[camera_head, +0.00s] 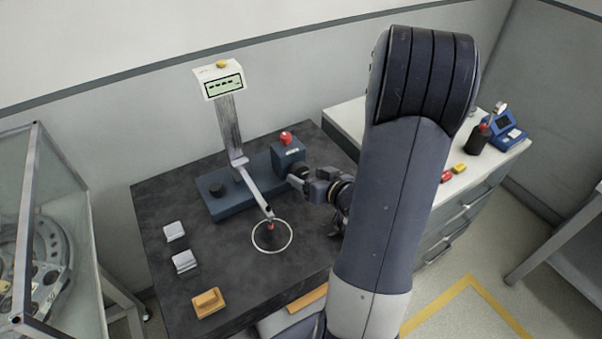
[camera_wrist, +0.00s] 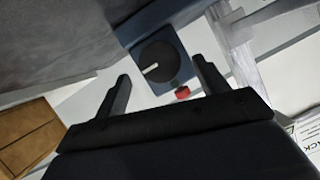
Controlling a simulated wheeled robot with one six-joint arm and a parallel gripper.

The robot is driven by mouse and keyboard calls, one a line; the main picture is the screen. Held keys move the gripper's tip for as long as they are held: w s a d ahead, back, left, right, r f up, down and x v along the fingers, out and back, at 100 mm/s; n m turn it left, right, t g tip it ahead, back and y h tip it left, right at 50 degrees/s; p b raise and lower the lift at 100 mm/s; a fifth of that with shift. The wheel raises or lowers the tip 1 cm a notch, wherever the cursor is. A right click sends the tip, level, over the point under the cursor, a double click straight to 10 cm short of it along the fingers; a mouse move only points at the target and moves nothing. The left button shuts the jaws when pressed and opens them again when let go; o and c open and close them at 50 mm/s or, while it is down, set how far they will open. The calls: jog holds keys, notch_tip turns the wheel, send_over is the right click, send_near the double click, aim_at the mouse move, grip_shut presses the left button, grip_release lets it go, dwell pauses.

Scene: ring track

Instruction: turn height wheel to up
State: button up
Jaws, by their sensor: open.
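A black round wheel (camera_head: 299,172) sits on the side of the blue box of a measuring device, facing my gripper. In the wrist view the wheel (camera_wrist: 158,62) shows face-on with a white pointer line on it. My gripper (camera_head: 311,184) is open beside it. In the wrist view its two fingers stand apart on either side of the wheel, and I see no clear contact. The label (camera_head: 292,151) on the box is too small to read, so I cannot tell where up lies.
A red button (camera_head: 286,138) tops the box. A second black knob (camera_head: 216,189) is on the blue base (camera_head: 232,205). A column carries a display (camera_head: 222,86); a slanted arm ends above a white ring (camera_head: 272,236). Small blocks (camera_head: 208,302) lie on the dark table's left.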

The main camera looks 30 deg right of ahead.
aim_at(301, 173)
jog(key=shift+x, duration=1.85)
jog(key=c, duration=1)
jog(key=shift+o, duration=0.2)
